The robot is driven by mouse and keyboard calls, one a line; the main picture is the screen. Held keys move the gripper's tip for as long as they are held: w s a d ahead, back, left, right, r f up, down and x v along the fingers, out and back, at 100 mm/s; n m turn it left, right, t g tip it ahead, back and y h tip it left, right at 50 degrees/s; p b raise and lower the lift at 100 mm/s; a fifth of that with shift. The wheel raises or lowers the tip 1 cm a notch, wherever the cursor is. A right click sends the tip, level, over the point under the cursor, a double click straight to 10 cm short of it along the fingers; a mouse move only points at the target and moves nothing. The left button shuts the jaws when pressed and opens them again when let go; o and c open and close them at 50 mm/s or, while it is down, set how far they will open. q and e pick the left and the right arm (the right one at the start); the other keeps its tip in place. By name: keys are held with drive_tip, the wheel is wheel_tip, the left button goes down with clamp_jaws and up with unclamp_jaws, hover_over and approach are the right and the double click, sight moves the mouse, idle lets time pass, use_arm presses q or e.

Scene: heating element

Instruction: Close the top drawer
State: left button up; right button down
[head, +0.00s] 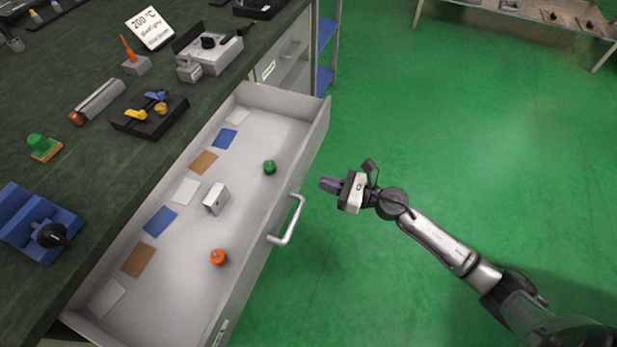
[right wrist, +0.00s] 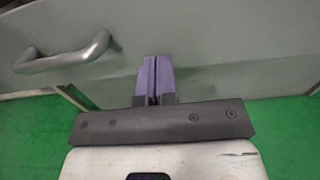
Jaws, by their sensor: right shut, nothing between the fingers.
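The top drawer (head: 318,127) is pulled well out from under the dark green workbench, with its inside in view. Its grey bar handle (head: 289,221) is on the drawer front and also shows at the left of the right wrist view (right wrist: 66,57). My right gripper (head: 328,184) is shut and empty, with purple fingertips. It is outside the drawer, to the right of the handle in the head view. In the right wrist view its fingers (right wrist: 154,78) point at the drawer front (right wrist: 220,45); whether they touch it I cannot tell. My left gripper is not in view.
Inside the drawer lie a green knob (head: 269,167), an orange knob (head: 218,257), a white block (head: 216,198) and several coloured cards. The workbench (head: 60,95) holds several fixtures.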

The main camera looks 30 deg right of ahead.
sight(300, 175)
drive_tip(key=shift+x, duration=2.65)
